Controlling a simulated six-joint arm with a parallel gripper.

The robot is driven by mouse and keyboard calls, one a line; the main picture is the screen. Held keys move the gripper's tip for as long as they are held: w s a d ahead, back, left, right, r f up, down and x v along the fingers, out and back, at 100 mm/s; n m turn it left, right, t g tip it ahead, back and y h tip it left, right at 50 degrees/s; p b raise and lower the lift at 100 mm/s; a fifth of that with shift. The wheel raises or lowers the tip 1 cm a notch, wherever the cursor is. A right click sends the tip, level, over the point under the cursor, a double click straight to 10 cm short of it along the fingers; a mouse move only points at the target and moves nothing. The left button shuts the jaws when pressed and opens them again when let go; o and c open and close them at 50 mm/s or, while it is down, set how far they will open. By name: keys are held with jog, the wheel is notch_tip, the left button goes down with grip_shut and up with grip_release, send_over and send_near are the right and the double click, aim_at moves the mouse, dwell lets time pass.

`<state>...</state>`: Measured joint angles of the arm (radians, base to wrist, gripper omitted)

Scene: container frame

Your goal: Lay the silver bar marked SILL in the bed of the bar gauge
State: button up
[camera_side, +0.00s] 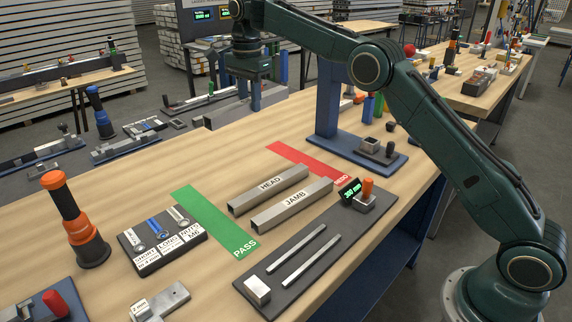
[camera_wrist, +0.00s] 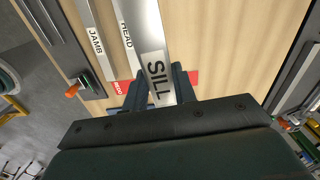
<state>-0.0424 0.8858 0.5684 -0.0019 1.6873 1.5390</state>
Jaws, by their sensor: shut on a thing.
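The silver bar marked SILL (camera_wrist: 150,45) is between the fingers of my gripper (camera_wrist: 157,88) in the wrist view, its label facing the camera. In the side view my gripper (camera_side: 243,95) is at the far side of the bench, shut on this grey bar (camera_side: 225,114); its height above the bench is hard to judge. The bar gauge (camera_side: 333,238) is a dark plate at the near side, with two parallel silver rails, a silver end block (camera_side: 257,290), a display and an orange knob (camera_side: 368,188). Its bed is empty. Part of it shows in the wrist view (camera_wrist: 52,40).
Bars marked HEAD (camera_side: 270,189) and JAMB (camera_side: 292,205) lie side by side between my gripper and the gauge. A green PASS strip (camera_side: 215,222) and a red strip (camera_side: 300,162) flank them. A hardware tray (camera_side: 160,240), an orange-black tool (camera_side: 75,220) and a blue post (camera_side: 328,95) stand nearby.

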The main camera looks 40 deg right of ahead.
jog(key=shift+s+a, duration=0.15)
jog(key=shift+s+a+f, duration=0.3)
jog(key=shift+s+a, duration=0.2)
jog(key=shift+a, duration=0.15)
jog(key=s+a+f, duration=0.2)
jog(key=s+f, duration=0.1)
jog(key=s, duration=0.6)
jog(key=s+a+f, duration=0.2)
jog(key=s+f, duration=0.2)
jog(key=s, duration=0.5)
jog(key=s+a+f, duration=0.2)
jog(key=s+f, duration=0.2)
jog(key=s, duration=0.5)
jog(key=shift+a+m, duration=0.15)
jog(key=shift+m, duration=0.25)
jog(key=shift+s+f, duration=0.1)
jog(key=shift+f, duration=0.1)
jog(key=shift+f, duration=2.5)
jog(key=shift+f, duration=0.65)
